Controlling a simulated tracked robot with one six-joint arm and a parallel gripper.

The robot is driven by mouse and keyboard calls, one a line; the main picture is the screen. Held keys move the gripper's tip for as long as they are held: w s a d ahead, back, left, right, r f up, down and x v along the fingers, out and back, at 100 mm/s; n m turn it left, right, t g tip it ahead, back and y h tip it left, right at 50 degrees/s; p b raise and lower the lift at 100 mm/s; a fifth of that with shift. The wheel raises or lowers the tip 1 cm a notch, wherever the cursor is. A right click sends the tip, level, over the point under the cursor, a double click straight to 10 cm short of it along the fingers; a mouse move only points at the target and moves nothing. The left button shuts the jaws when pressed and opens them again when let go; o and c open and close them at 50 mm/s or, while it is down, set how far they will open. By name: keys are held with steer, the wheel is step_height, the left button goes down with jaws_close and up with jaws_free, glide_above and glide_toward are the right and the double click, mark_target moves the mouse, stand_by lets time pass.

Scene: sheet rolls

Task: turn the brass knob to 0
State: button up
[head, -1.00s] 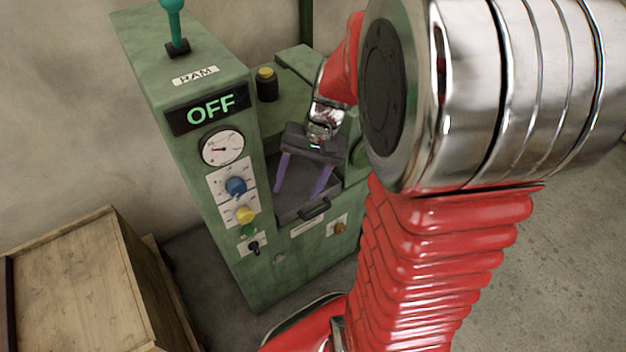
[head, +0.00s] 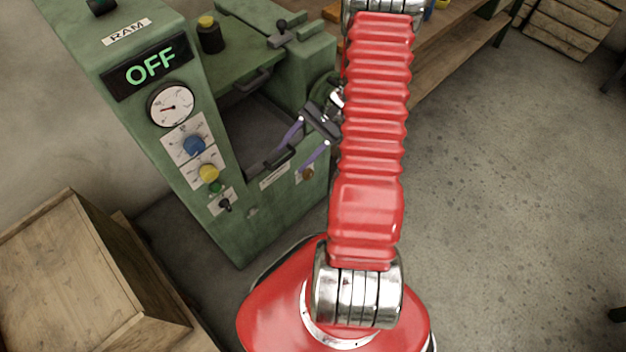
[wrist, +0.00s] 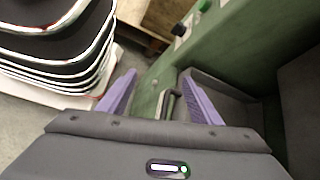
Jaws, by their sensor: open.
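The brass knob (head: 308,173) is a small brownish knob on a pale plate, low on the green machine's front at the right. I cannot read its numbers or where it points. My gripper (head: 290,158), with two purple fingers, is open and empty just above and left of that knob, by the drawer-like front with a dark handle (head: 279,157). In the wrist view, my gripper (wrist: 158,76) has its fingers spread apart with the handle (wrist: 170,103) showing between them. The brass knob cannot be made out there.
The machine's tall panel has a lit OFF display (head: 150,67), a gauge (head: 171,105), a blue knob (head: 194,145), a yellow knob (head: 209,173) and a black switch (head: 225,204). A wooden crate (head: 70,270) stands at left. The floor at right is mostly clear.

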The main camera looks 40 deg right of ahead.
steer(key=s+d+f+m+t+y, duration=0.1)
steer(key=d+f+m+t, duration=0.1)
steer(key=f, duration=0.4)
steer(key=s+d+f+m+t+y, duration=0.1)
steer(key=d+f+m+t, duration=0.15)
steer(key=f, duration=0.25)
steer(key=m+t+h, duration=1.1)
steer(key=m+t, duration=0.1)
steer(key=m, duration=0.4)
glide_toward(311, 176)
steer(key=s, duration=0.6)
steer(key=shift+w+r+n, duration=0.1)
steer(key=shift+w+n, duration=0.1)
steer(key=shift+n, duration=0.05)
steer(key=shift+w, duration=0.2)
steer(key=shift+w+a, duration=0.2)
steer(key=shift+w, duration=6.55)
steer(key=shift+c, duration=0.6)
